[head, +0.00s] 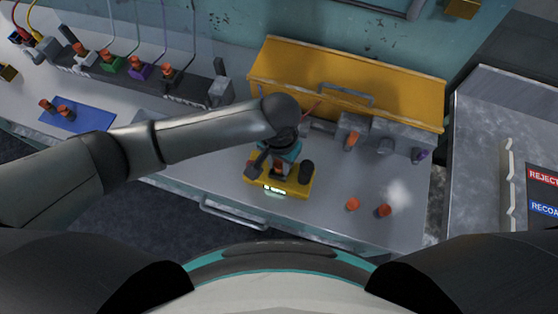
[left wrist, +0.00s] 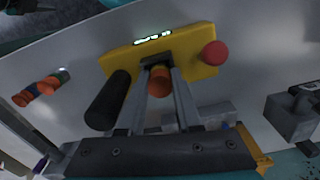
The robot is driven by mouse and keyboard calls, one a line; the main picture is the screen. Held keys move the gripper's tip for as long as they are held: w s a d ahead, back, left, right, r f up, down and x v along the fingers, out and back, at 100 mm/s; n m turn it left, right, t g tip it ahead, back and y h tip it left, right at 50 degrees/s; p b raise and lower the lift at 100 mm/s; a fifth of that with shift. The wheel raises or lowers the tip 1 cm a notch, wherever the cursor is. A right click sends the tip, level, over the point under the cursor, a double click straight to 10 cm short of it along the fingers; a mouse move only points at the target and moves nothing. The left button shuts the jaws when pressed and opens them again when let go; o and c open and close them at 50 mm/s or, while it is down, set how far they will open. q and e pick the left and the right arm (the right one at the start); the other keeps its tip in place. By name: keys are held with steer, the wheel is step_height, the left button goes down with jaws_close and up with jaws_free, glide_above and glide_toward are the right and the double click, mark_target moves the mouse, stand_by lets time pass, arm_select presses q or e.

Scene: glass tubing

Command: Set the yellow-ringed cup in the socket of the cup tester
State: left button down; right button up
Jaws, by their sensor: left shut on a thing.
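The cup tester (head: 294,191) is a yellow box with a lit display, standing on the bench. It also shows in the left wrist view (left wrist: 190,45), with a red button (left wrist: 214,53) and a black cylinder (left wrist: 108,100). My left gripper (head: 279,171) is over the tester, pointing down. In the left wrist view its fingers (left wrist: 158,72) are shut on an orange cup (left wrist: 160,84), close to the middle of the tester. No yellow ring can be made out on it. The socket is hidden by the fingers and cup. My right gripper is not in view.
Two orange cups (head: 352,204) (head: 384,210) stand on the bench right of the tester. Grey fixtures (head: 385,144) and a yellow cabinet (head: 340,83) are behind it. A blue mat (head: 85,118) with two orange-topped pieces lies left. Bench between mat and tester is partly behind my arm.

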mark_target(279, 164)
arm_select(q)
steer(key=c, duration=0.6)
jaws_free()
steer(key=shift+r, duration=0.1)
step_height(279, 164, up, 12)
steer(key=p, duration=0.1)
steer(key=shift+p, duration=0.4)
